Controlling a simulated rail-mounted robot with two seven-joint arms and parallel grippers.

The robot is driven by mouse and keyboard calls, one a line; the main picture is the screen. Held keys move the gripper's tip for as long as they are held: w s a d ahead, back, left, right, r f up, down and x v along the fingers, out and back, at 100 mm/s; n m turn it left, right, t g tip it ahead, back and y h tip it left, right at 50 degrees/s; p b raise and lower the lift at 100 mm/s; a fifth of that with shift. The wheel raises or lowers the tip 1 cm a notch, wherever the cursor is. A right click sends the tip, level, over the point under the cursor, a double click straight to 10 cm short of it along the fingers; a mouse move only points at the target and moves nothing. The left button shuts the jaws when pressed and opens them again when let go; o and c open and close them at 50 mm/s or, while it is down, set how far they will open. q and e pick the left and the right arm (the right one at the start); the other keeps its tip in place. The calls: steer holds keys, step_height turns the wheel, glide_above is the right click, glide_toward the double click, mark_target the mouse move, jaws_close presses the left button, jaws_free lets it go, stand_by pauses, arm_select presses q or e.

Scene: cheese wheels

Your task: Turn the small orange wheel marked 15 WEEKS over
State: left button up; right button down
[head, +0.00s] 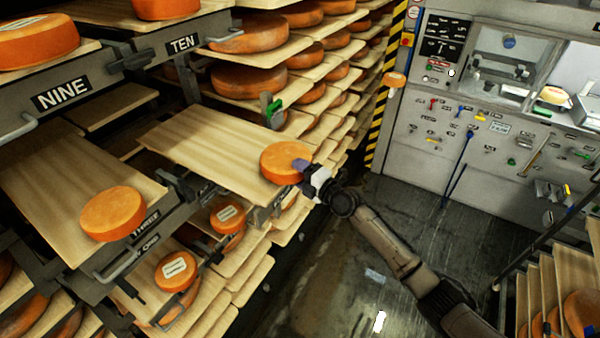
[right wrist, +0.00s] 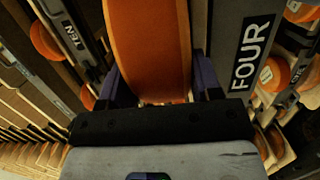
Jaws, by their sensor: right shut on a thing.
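A small orange cheese wheel (head: 282,160) lies at the front end of a pulled-out wooden board (head: 215,145). My right gripper (head: 302,166) reaches it from the lower right and is shut on its near edge. In the right wrist view the wheel (right wrist: 150,45) stands between the two purple fingers of my right gripper (right wrist: 160,88). No 15 WEEKS marking can be read on the wheel; its visible top looks plain. My left gripper is not in view.
Another orange wheel (head: 113,213) lies on the board marked THREE. Two labelled wheels sit lower, one (head: 229,216) beside the other (head: 176,270); their labels are unreadable. A NINE sign (head: 62,94) and a TEN sign (head: 183,43) mark upper shelves. The floor aisle (head: 330,270) is mostly open.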

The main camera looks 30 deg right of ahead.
steer(key=shift+r, duration=0.2)
stand_by(0.3)
steer(key=shift+f+b, duration=0.25)
steer(key=shift+b, duration=0.1)
stand_by(0.3)
steer(key=shift+c, duration=2.1)
jaws_free()
steer(key=shift+w, duration=0.1)
steer(key=shift+o, duration=0.9)
steer(key=shift+f, duration=0.35)
steer(key=b+v, duration=0.1)
steer(key=v, duration=1.3)
steer(key=shift+r+b, duration=0.25)
steer(key=shift+b, duration=0.1)
